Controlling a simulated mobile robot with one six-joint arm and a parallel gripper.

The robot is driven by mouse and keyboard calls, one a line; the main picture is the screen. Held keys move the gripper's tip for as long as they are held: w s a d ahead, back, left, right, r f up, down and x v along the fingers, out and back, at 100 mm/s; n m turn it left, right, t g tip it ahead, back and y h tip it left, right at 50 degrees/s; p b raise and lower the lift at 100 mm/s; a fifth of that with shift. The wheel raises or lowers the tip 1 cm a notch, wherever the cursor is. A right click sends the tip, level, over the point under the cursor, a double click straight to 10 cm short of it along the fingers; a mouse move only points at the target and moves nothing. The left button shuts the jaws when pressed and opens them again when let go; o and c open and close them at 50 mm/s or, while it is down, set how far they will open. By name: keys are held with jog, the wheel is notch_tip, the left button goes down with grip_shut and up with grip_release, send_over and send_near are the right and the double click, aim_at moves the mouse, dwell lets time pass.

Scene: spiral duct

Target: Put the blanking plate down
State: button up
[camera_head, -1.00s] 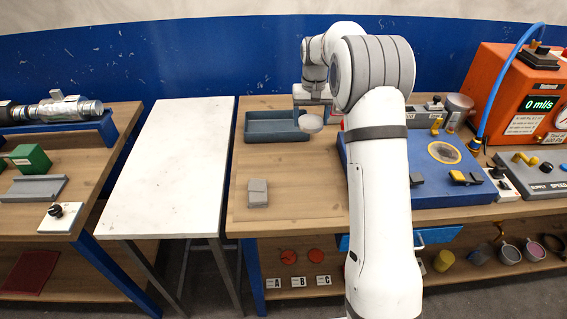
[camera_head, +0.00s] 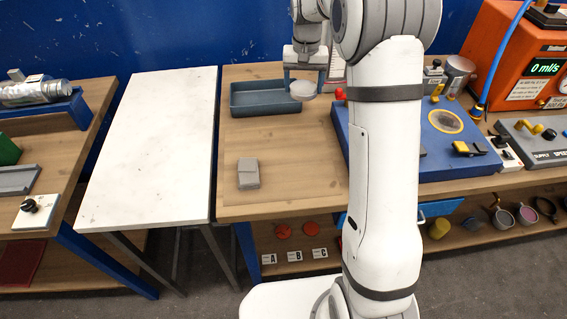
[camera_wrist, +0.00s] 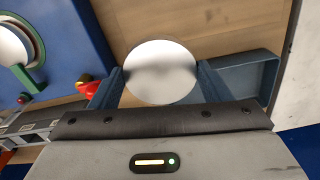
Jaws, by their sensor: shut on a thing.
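The blanking plate (camera_head: 304,91) is a pale round disc. My gripper (camera_head: 304,82) is shut on it, with one finger on each side of its rim. In the wrist view the plate (camera_wrist: 160,72) sits between the two blue-grey fingertips (camera_wrist: 160,86), its shiny face toward the camera. In the head view it appears at the right end of the blue-grey tray (camera_head: 262,107); its height above the bench (camera_head: 300,150) is hard to tell. The tray looks empty where it shows.
A grey block (camera_head: 248,173) sits on the bench in front of the tray, with bare wood around it. A blue rig panel (camera_head: 390,165) with a red knob (camera_head: 340,93) stands to the right. A white-topped table (camera_head: 150,150) on the left is clear.

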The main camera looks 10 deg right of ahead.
jog(key=s+f+m+b, duration=0.2)
jog(key=s+b, duration=0.1)
jog(key=s, duration=0.6)
jog(key=s+f+m+b, duration=0.2)
jog(key=s+m, duration=0.1)
jog(key=s, duration=0.6)
send_over(311, 179)
notch_tip(311, 179, down, 6)
jog(key=shift+r, duration=0.15)
jog(key=shift+f, duration=2.25)
jog(key=shift+f, duration=0.15)
jog(key=o, duration=1.1)
jog(key=shift+o, duration=0.2)
